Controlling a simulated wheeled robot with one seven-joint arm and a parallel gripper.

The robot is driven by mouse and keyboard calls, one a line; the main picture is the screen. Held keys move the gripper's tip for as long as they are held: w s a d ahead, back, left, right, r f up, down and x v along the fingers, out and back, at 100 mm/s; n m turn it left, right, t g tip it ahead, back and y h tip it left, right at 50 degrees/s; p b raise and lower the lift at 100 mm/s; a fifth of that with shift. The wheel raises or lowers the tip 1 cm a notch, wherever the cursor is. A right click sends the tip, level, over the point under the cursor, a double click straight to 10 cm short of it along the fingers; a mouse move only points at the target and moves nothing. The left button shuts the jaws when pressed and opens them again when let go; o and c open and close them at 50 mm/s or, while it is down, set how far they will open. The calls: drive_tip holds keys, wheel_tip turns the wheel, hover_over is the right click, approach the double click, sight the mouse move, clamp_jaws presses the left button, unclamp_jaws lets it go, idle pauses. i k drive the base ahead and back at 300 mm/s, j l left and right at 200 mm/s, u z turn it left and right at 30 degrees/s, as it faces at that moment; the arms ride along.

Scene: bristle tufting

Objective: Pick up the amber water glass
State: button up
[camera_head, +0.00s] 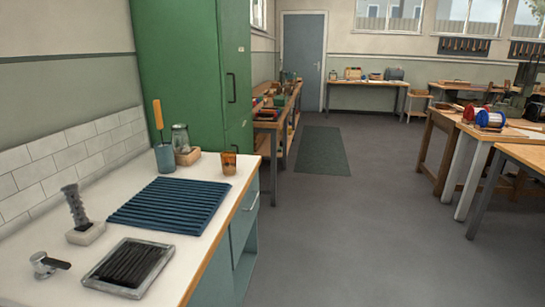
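The amber water glass (229,163) stands upright on the white counter (211,188), near its front right edge at the far end. It is small and orange-brown. It stands apart from the other things around it. My gripper is not in the picture, so its state does not show.
A blue ribbed mat (168,203) lies in front of the glass. A teal cup (165,158) with an orange-handled tool, a clear jar (180,138) and a wooden block (187,157) stand left of it. A green cabinet (190,70) rises behind. The floor (345,230) right of the counter is clear.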

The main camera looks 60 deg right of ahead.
sight(228, 158)
drive_tip(key=z, duration=1.15)
drive_tip(key=i+l, duration=1.95)
drive_tip(key=l, duration=0.15)
